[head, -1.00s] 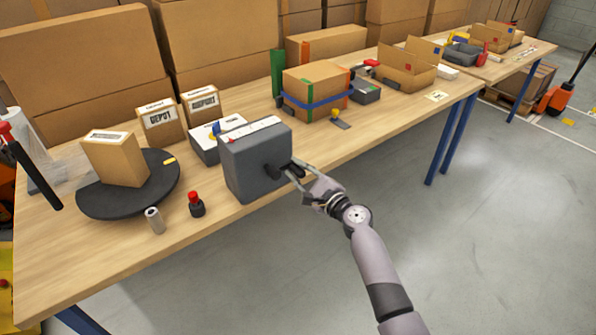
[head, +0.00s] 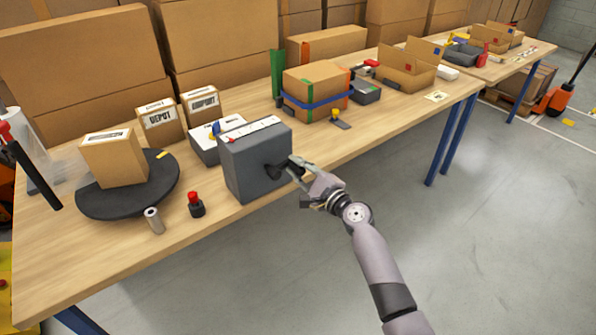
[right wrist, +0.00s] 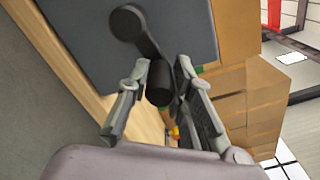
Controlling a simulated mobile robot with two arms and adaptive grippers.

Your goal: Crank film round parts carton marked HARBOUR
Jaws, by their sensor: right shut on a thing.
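A tan carton (head: 114,158) stands on a dark round turntable (head: 160,190) at the left of the table; its top label is too small to read. Clear film (head: 68,166) stretches from a pale roll (head: 24,135) towards the carton's left side. A grey crank box (head: 253,160) stands to the right of the turntable. My right gripper (head: 293,170) is shut on the crank's handle, at the box's right face. In the right wrist view the black handle (right wrist: 160,85) sits between the fingers, with the crank arm (right wrist: 138,30) above it. My left gripper is out of view.
A carton marked DEPOT (head: 160,121) and another labelled carton (head: 201,108) stand behind. A red-topped piece (head: 195,205) and a small metal cylinder (head: 154,221) stand near the front edge. A blue-strapped carton (head: 315,92) stands further right. The floor in front is free.

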